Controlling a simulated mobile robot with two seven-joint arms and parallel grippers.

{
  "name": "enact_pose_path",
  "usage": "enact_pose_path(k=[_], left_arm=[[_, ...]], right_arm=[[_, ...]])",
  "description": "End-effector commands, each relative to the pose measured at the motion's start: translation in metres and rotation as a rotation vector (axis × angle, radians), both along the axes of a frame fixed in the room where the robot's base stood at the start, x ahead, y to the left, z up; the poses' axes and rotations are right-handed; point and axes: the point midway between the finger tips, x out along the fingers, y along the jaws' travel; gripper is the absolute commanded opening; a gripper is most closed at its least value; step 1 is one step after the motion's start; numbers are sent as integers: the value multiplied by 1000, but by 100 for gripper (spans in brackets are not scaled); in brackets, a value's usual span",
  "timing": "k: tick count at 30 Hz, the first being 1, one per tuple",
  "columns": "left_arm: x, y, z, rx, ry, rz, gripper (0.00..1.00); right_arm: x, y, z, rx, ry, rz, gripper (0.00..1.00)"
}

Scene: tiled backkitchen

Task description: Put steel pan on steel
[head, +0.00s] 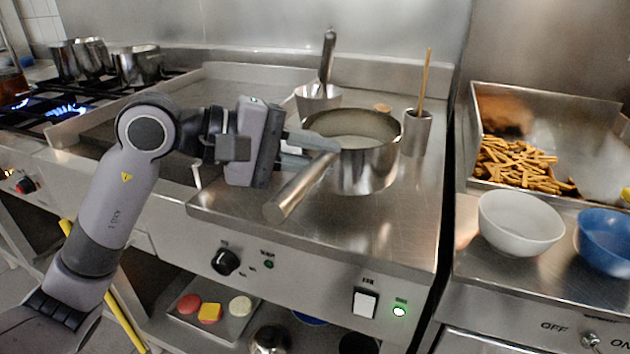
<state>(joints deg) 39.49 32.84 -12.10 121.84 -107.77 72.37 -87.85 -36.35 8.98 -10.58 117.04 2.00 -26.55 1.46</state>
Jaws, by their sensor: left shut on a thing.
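The steel pan (368,168) stands on, or just above, the steel counter surface (400,225); I cannot tell if its base touches. Its long handle (297,190) points toward the front left. My left gripper (318,150) comes in from the left and is shut on the pan at the handle's root, near the rim. The fingers hide part of the pan's left side. My right gripper is not in view.
Behind the pan stand a small steel pot (318,103) with a utensil and a steel cup (416,133) with a wooden stick. Lit gas burners (66,109) are at left. A white bowl (520,223), a blue bowl (605,240) and fries (515,165) are at right. The front right steel is clear.

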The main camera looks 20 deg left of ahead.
Motion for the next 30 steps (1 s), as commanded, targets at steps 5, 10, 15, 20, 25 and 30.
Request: enact_pose_path(k=[5,10,15,20,25,30], left_arm=[[0,0,-9,-6,-8,0,0],[0,0,-30,-7,-6,1,0],[0,0,-37,-6,-11,1,0],[0,0,-36,-6,-11,1,0],[0,0,-39,-5,-12,0,0],[0,0,-42,-1,-1,0,47]], right_arm=[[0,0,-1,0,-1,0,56],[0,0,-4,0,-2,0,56],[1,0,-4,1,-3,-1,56],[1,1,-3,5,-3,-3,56],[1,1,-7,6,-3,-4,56],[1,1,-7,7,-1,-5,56]])
